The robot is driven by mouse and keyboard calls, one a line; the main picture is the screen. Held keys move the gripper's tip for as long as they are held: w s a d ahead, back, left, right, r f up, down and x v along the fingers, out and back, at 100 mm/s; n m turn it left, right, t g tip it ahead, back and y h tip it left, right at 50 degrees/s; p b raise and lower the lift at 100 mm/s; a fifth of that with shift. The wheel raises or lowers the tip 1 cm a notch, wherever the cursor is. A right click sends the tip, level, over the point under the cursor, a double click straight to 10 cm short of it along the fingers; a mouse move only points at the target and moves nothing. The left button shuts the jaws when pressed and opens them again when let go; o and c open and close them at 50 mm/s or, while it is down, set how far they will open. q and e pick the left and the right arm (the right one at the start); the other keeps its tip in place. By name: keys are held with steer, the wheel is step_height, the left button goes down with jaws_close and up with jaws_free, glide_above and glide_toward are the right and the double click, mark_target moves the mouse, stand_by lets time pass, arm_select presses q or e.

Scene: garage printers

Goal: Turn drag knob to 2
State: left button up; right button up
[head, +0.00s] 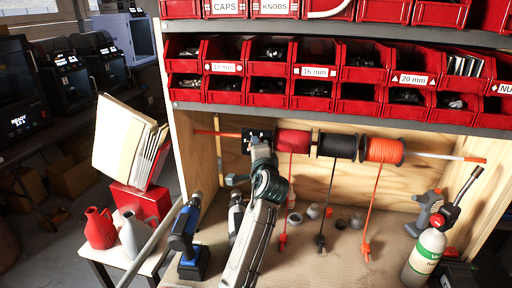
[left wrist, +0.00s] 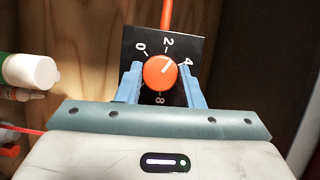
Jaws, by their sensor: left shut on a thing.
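The drag knob (left wrist: 159,73) is a round orange knob on a black dial plate (left wrist: 140,42) marked 0, 2, 4 and 8. Its white pointer line points up and right, between the 2 and the 4. My left gripper (left wrist: 160,84) has its blue fingers on both sides of the knob, shut on it. In the head view the black plate (head: 247,133) shows at the left end of the spool rod, with my left gripper (head: 258,146) in front, hiding the knob. My right gripper is in neither view.
Red (head: 293,141), black (head: 338,146) and orange (head: 384,150) spools hang on the rod right of the plate, their lines hanging down. A blue drill (head: 186,235) stands left of my arm. A white-green canister (head: 424,255) stands at the right. Red bins (head: 271,90) fill shelves above.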

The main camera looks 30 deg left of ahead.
arm_select(q)
steer(key=shift+r+n+g+h+p, duration=0.1)
steer(key=shift+n+g+h+p, duration=0.25)
steer(key=shift+n, duration=0.5)
steer(key=shift+n+g+h+p, duration=0.2)
steer(key=shift+n+p, duration=0.25)
steer(key=shift+n, duration=0.4)
steer(key=shift+h, duration=0.25)
steer(key=o, duration=1)
